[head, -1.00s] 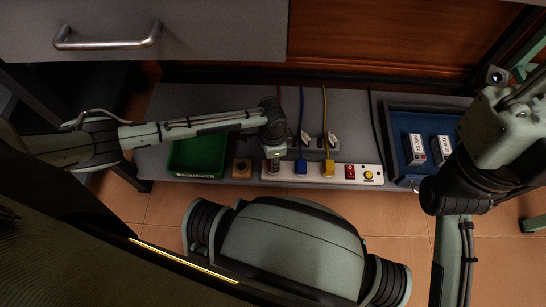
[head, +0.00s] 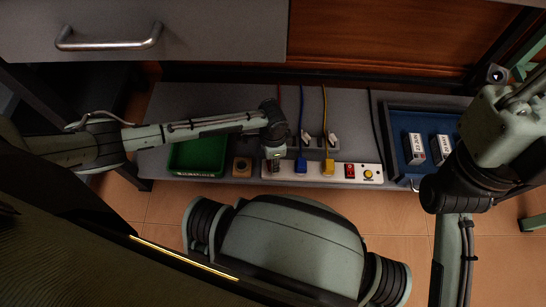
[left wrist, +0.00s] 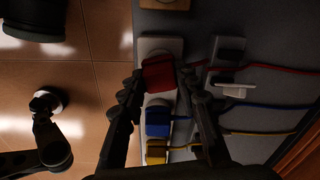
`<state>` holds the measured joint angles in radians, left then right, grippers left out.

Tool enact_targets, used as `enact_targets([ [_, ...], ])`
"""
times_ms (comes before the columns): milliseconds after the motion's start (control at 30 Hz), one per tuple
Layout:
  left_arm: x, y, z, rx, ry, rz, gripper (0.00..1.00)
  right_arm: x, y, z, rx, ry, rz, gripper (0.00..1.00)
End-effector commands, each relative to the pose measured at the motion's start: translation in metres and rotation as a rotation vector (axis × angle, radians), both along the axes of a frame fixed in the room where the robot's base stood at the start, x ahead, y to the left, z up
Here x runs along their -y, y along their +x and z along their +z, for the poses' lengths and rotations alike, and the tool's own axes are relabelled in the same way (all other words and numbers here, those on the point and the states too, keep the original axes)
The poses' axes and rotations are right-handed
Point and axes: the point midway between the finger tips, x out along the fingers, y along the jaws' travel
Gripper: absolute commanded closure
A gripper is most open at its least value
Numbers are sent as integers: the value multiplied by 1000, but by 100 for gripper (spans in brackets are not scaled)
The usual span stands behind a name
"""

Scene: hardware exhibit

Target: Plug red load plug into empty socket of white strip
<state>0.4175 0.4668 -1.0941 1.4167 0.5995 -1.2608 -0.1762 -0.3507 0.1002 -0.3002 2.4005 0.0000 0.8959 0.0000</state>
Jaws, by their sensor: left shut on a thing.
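The white strip (head: 340,172) lies along the front edge of the grey bench in the head view. Its end also shows in the left wrist view (left wrist: 158,45). My left gripper (left wrist: 158,80) is shut on the red load plug (left wrist: 158,74), with a finger on either side. The plug overlaps the end section of the strip, beside the blue plug; I cannot tell whether it is seated. In the head view my left gripper (head: 275,160) hides the plug and that socket. A blue plug (head: 301,167) and a yellow plug (head: 328,169) sit in the strip. My right gripper is out of view.
A green tray (head: 197,173) and a wooden block (head: 242,167) stand left of the strip. A blue tray (head: 397,140) with two white boxes is at right. White plugs (head: 305,138) and cords lie behind the strip. A red switch (head: 350,171) is on the strip.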

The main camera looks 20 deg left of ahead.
Motion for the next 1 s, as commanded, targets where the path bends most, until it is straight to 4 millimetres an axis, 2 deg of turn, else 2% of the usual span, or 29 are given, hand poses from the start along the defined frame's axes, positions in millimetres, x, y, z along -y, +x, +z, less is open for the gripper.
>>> enact_targets([
  [900,1,0,-5,0,-1,0,100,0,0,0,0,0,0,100],
  [933,0,0,-5,1,-1,0,66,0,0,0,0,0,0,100],
  [1000,0,0,-5,1,-1,-1,57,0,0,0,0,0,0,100],
])
